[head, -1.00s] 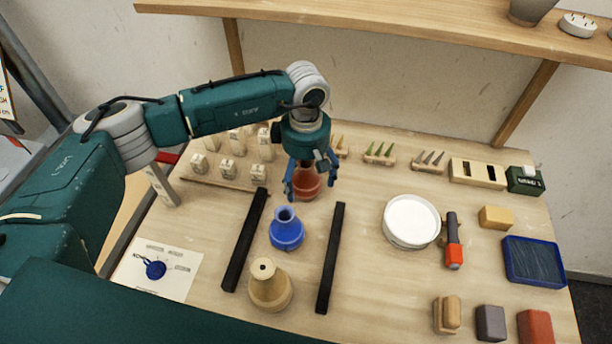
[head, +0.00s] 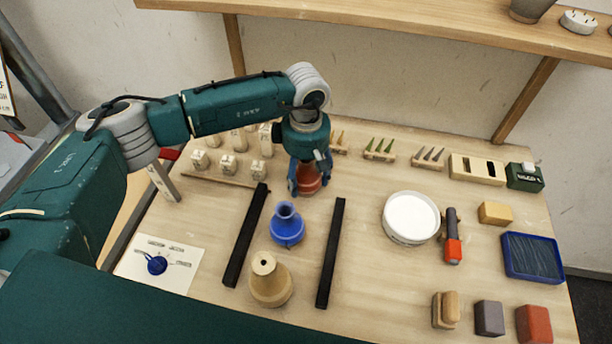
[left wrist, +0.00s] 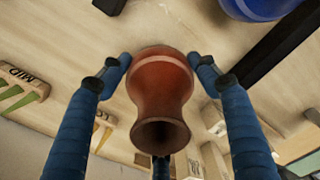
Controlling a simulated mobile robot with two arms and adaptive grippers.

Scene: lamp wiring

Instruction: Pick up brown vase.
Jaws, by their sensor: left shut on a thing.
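The reddish-brown vase (head: 309,181) stands at the back middle of the table, upright as far as I can see. My left gripper (head: 310,180) comes down over it from above and is shut on it. In the left wrist view the brown vase (left wrist: 161,90) lies between the blue fingers of the gripper (left wrist: 160,80), with its dark mouth toward the camera. The fingers hide part of the vase in the head view. I cannot tell whether its base touches the table. My right gripper is not in view.
A blue vase (head: 287,226) and a tan vase (head: 270,281) stand in front, between two black bars (head: 246,236) (head: 331,254). Small labelled blocks (head: 228,163) stand behind left. A white round container (head: 410,218) is at right. A shelf (head: 400,33) overhangs the back.

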